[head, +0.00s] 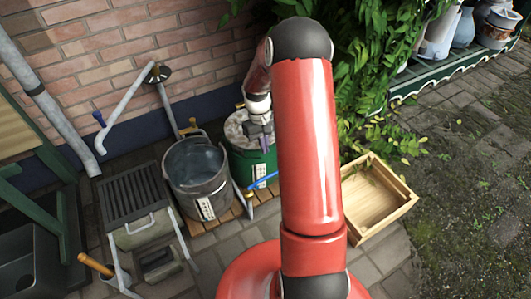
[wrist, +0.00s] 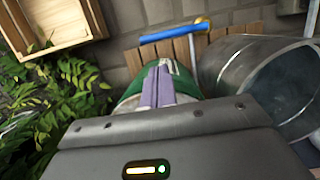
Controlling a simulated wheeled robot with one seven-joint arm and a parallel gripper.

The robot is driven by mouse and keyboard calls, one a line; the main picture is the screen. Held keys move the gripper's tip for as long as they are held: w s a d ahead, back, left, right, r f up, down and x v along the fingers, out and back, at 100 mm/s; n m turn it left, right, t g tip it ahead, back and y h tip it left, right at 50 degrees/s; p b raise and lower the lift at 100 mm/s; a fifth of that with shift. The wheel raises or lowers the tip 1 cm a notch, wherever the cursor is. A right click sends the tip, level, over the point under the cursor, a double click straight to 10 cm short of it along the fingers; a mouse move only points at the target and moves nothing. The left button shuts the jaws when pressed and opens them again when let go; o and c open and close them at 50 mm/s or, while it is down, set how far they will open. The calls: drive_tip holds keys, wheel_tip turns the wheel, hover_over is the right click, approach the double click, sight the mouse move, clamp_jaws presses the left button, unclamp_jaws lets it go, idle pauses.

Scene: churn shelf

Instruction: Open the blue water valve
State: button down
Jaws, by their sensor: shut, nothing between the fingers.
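A blue bar (head: 264,180) with a yellow end sits on a thin grey post at the front of the wooden slats. It also shows in the wrist view (wrist: 172,34), at the top, beyond my fingertips. A small blue handle (head: 98,117) sits on the pale pipe at the left. I cannot tell which of the two is the water valve. My gripper (head: 264,142), with purple-grey fingers, is over the green container. In the wrist view my gripper (wrist: 162,66) is shut and empty, apart from the blue bar.
A metal bucket (head: 197,180) stands left of the green container (head: 247,163); both are on wooden slats. A wooden crate (head: 375,195) lies at the right, with leafy plants behind it. A grated drain (head: 133,190) is at the left. A brick wall is behind; paving is open at front right.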

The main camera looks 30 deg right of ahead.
drive_tip(key=x, duration=0.8)
drive_tip(key=shift+f+b, duration=0.3)
drive_tip(key=shift+b, duration=0.15)
drive_tip(key=shift+s, duration=0.2)
